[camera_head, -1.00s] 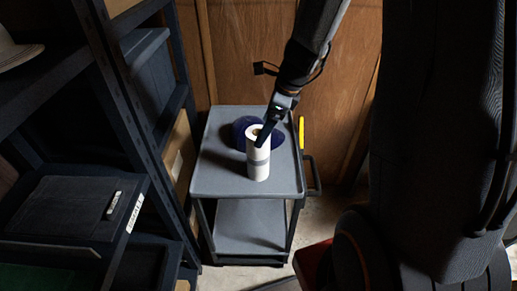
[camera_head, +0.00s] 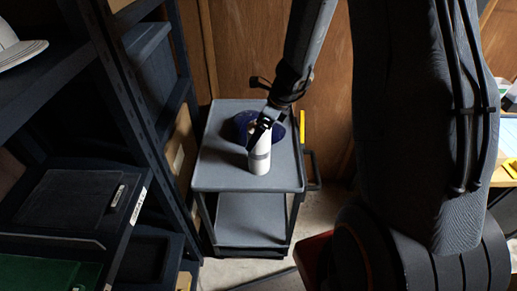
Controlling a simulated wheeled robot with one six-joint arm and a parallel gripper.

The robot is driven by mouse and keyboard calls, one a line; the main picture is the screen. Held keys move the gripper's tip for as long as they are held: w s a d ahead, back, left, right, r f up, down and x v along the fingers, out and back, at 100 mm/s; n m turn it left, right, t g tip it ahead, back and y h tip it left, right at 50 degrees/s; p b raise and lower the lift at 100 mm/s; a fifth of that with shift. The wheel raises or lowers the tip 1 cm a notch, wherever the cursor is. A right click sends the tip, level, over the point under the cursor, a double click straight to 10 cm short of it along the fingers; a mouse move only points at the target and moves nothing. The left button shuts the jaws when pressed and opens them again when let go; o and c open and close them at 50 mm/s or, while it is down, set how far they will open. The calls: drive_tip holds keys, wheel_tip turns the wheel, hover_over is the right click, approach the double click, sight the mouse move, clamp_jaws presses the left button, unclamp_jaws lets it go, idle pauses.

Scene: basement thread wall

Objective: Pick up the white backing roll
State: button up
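The white backing roll (camera_head: 260,160) stands upright on the top shelf of a grey cart (camera_head: 215,178), with a greyish band around it. My gripper (camera_head: 259,138) is at the roll's upper end, pointing down from above. Its dark fingers cover part of the roll's top. I cannot tell whether they are closed on the roll or only beside it. The roll's base appears to rest on the cart.
A dark blue round object (camera_head: 240,122) lies just behind the roll. A yellow strip (camera_head: 302,127) is at the cart's right side. Dark shelving (camera_head: 120,90) stands close on the left, with a pale hat (camera_head: 18,45) on it. A wooden wall (camera_head: 235,50) is behind.

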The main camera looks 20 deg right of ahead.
drive_tip(key=c, duration=1.9)
drive_tip(key=shift+o, duration=0.2)
drive_tip(key=shift+r, duration=0.1)
